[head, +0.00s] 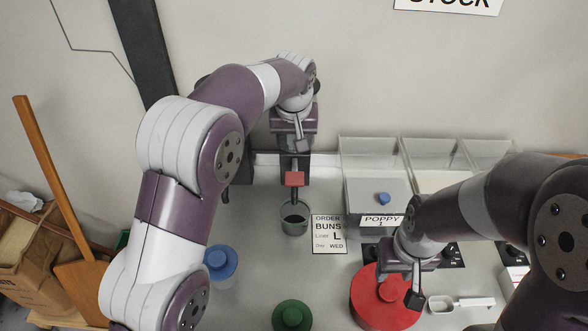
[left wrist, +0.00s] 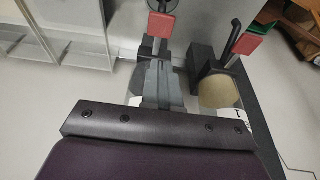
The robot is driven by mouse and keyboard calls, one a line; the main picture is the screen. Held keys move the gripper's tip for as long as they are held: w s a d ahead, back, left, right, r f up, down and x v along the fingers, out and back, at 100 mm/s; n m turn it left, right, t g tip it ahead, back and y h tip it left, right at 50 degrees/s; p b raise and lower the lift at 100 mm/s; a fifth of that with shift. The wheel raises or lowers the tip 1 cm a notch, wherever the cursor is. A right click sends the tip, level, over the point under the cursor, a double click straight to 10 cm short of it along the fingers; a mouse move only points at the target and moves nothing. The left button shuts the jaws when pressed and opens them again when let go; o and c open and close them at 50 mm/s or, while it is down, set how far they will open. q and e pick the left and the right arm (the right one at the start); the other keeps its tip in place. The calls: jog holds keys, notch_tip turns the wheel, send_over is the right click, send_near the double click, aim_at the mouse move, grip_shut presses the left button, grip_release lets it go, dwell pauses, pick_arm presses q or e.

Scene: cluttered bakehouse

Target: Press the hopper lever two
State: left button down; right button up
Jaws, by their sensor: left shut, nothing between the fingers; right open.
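A red lever pad (head: 294,179) shows in the head view in front of a dark hopper stand, above a grey metal cup (head: 294,219). My left gripper (head: 301,145) is shut and empty, above and behind this pad as seen. I cannot tell whether the fingers touch a lever. My right gripper (head: 414,290) is open and empty above a red round lid (head: 385,305).
Clear bins stand at the back right, one with a "POPPY 1" label (head: 382,220). An order card (head: 329,234) lies beside the cup. A blue lid (head: 220,262), a green lid (head: 293,315) and a metal scoop (head: 460,303) are on the counter. A wooden peel (head: 60,190) leans at left.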

pick_arm(q)
jog(key=p, duration=0.5)
send_near(294, 178)
jog(key=x, duration=0.5)
jog(key=shift+w+f, duration=0.1)
jog(key=shift+w, duration=0.25)
jog(key=shift+f, duration=0.65)
